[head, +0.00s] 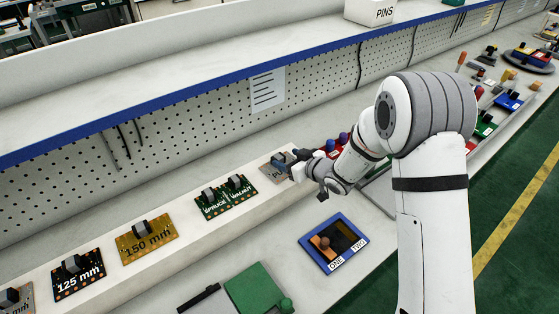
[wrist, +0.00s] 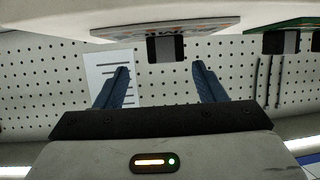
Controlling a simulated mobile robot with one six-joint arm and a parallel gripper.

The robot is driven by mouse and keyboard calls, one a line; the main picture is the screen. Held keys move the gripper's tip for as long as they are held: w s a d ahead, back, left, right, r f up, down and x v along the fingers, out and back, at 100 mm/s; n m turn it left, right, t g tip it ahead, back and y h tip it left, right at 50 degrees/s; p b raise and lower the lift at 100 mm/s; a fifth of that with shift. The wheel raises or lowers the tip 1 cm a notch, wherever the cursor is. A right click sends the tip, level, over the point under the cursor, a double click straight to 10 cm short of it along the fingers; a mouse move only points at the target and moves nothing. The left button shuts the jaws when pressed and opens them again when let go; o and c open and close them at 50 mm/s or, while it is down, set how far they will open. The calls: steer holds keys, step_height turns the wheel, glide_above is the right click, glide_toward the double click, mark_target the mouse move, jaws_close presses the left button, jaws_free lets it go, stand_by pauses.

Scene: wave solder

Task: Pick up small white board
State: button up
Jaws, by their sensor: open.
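The small white board (head: 271,173) lies on the raised white ledge, largely covered by my gripper in the head view. In the wrist view the board (wrist: 160,25), with lettering on its face and a dark block-shaped handle (wrist: 166,48), is at the top of the upside-down picture. My gripper (head: 284,160) reaches in from the right at the board. Its two blue fingers are apart and empty in the wrist view (wrist: 162,68). The handle lies just past the fingertips, roughly centred between them. Contact with it does not show.
Red parts stand to the right. A blue-framed tray (head: 312,248) is in front. Pegboard rises behind.

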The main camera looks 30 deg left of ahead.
mark_target(281, 159)
steer(key=x, duration=0.2)
steer(key=p+x, duration=0.2)
steer(key=x, duration=0.1)
steer(key=shift+s+a+f, duration=0.2)
steer(key=shift+a+f, duration=0.15)
steer(key=shift+c, duration=0.3)
steer(key=c, duration=1.2)
